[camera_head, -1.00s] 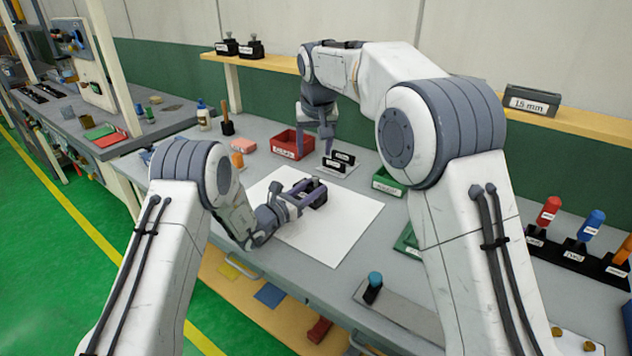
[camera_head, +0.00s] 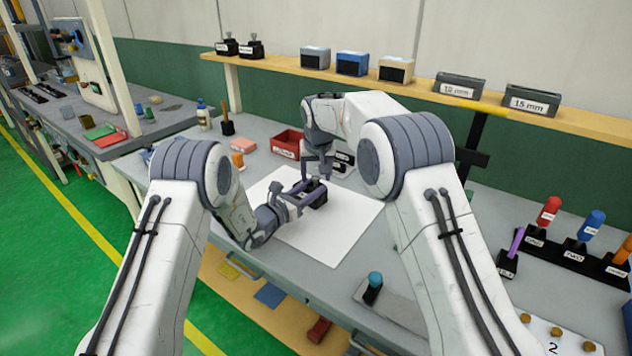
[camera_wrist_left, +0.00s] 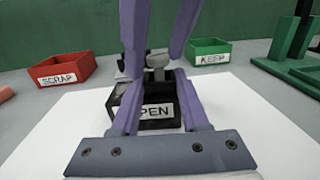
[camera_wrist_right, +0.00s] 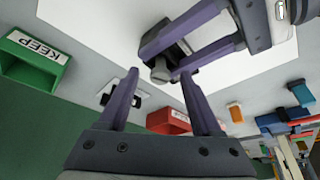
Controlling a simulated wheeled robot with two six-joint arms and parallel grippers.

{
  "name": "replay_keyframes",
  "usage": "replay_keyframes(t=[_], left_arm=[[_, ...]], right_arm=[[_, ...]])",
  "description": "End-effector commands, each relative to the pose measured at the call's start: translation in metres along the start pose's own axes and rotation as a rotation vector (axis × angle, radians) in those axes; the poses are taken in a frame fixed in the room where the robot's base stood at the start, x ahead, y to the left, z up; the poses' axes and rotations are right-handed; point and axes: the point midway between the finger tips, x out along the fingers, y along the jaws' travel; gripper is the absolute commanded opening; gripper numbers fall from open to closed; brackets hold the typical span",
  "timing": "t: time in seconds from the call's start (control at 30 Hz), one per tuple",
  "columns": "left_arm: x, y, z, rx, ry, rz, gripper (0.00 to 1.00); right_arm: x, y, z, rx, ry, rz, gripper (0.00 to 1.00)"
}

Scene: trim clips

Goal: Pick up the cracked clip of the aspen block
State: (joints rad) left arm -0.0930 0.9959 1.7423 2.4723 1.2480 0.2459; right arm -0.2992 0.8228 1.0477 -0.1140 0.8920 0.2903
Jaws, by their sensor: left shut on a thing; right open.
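The aspen block (camera_wrist_left: 155,124) is black, with a white label whose visible letters read "PEN". It sits on the white sheet (camera_head: 335,238), between the fingers of my left gripper (camera_wrist_left: 158,108), which is shut on it. A small grey clip (camera_wrist_left: 158,73) shows on top of the block; no crack can be made out. My right gripper (camera_head: 318,172) is open and comes down from above; in the left wrist view its fingers (camera_wrist_left: 157,62) are either side of the clip's top. In the right wrist view the block (camera_wrist_right: 158,68) lies just beyond the open fingertips (camera_wrist_right: 158,78).
A red SCRAP bin (camera_wrist_left: 60,72) stands behind left and a green KEEP bin (camera_wrist_left: 209,55) behind right. A pale stand with black labelled pieces (camera_head: 343,160) is behind the block, partly hidden. My right arm covers part of the bench. The sheet's front is clear.

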Motion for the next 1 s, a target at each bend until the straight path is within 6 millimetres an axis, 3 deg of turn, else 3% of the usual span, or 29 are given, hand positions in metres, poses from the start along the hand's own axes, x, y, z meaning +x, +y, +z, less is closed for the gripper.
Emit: replay_keyframes(t=[0.17,0.2,0.37,0.77,1.0], left_arm=[[0.0,0.0,0.0,0.0,0.0,0.0,0.0],[0.0,0.0,0.0,0.0,0.0,0.0,0.0],[0.0,0.0,0.0,0.0,0.0,0.0,0.0],[0.0,0.0,0.0,0.0,0.0,0.0,0.0],[0.0,0.0,0.0,0.0,0.0,0.0,0.0]], right_arm=[[0.0,0.0,0.0,0.0,0.001,0.0,0.66],[0.0,0.0,0.0,0.0,0.001,0.0,0.62],[0.0,0.0,0.0,0.0,0.001,0.0,0.01],[-0.004,0.0,-0.002,0.0,0.003,0.0,0.0],[-0.041,0.0,-0.019,0.0,0.008,-0.001,0.0]])
